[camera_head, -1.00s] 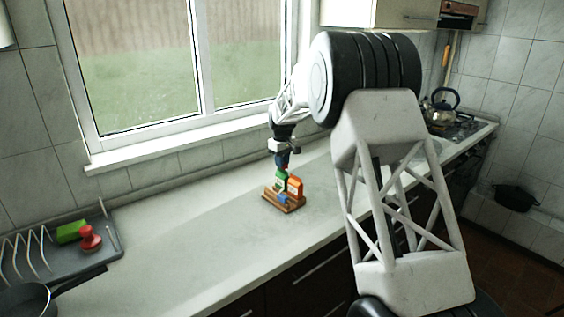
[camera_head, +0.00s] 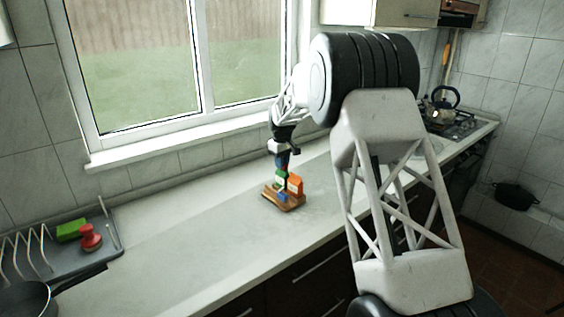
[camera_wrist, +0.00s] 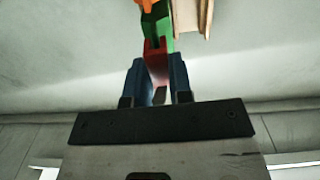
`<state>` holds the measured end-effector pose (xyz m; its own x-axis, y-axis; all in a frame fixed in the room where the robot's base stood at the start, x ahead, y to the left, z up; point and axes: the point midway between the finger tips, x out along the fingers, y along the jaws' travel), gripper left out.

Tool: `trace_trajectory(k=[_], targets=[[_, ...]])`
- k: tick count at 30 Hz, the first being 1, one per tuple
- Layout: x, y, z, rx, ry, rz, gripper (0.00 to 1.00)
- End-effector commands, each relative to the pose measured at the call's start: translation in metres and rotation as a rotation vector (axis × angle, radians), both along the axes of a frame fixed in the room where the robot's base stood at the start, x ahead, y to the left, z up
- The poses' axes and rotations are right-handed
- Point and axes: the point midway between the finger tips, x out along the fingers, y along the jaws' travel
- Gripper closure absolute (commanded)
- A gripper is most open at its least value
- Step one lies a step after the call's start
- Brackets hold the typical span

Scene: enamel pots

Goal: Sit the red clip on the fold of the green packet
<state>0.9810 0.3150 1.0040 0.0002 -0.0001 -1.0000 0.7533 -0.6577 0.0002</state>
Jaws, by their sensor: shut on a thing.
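My gripper (camera_wrist: 157,64) has blue fingers shut on the red clip (camera_wrist: 155,50) in the wrist view. The clip's far end meets or overlaps the green packet (camera_wrist: 158,28). I cannot tell whether it sits around the fold or only against it. In the head view my gripper (camera_head: 282,167) points down just above the green packet (camera_head: 281,182), which stands in a wooden holder (camera_head: 270,197) on the counter. The clip is too small there to make out clearly.
An orange packet (camera_head: 296,185) stands right of the green one, and a small blue thing (camera_head: 282,197) is at the holder's front. A grey dish rack (camera_head: 100,258) at left holds a green block (camera_head: 70,231) and a red knobbed object (camera_head: 90,238). The counter between is clear.

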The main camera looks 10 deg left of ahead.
Motion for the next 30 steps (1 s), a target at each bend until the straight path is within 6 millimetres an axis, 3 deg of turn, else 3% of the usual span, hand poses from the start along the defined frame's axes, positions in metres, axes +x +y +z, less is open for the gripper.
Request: trace_trajectory(k=[30], targets=[[0.0,0.0,-0.014,-0.001,0.001,0.0,1.0]])
